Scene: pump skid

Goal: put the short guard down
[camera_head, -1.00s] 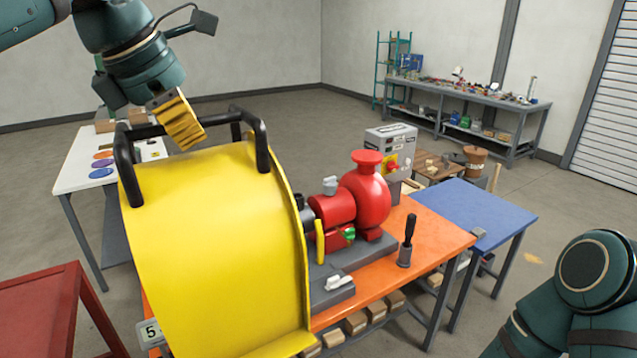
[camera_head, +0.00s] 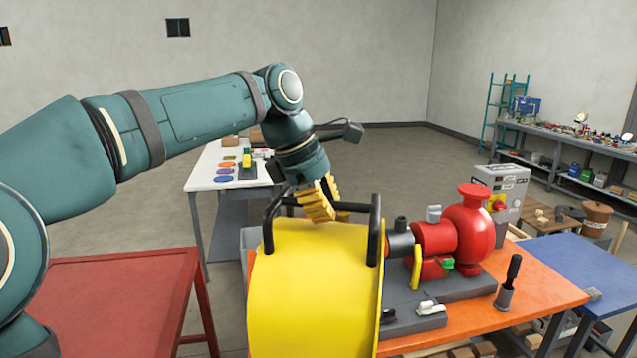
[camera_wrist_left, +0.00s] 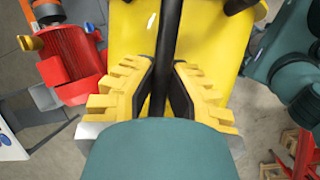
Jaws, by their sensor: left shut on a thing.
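The short guard (camera_head: 312,285) is a curved yellow sheet cover with two black handles on top. It stands out in front of the left part of the orange table, left of the red pump. My left gripper (camera_head: 328,200), with yellow ribbed fingers, is shut on a black handle bar at the guard's top. In the left wrist view the fingers (camera_wrist_left: 170,92) close on both sides of the black bar, with the yellow guard (camera_wrist_left: 205,35) behind. The guard's lower edge is out of frame, so I cannot tell whether it touches anything. My right gripper is not in view.
The red pump (camera_head: 468,235) sits on a grey base on the orange table (camera_head: 545,290), close right of the guard. A red table (camera_head: 120,290) with a clear top is at left. A white table (camera_head: 210,165) with coloured discs stands behind. A blue table (camera_head: 590,260) is right.

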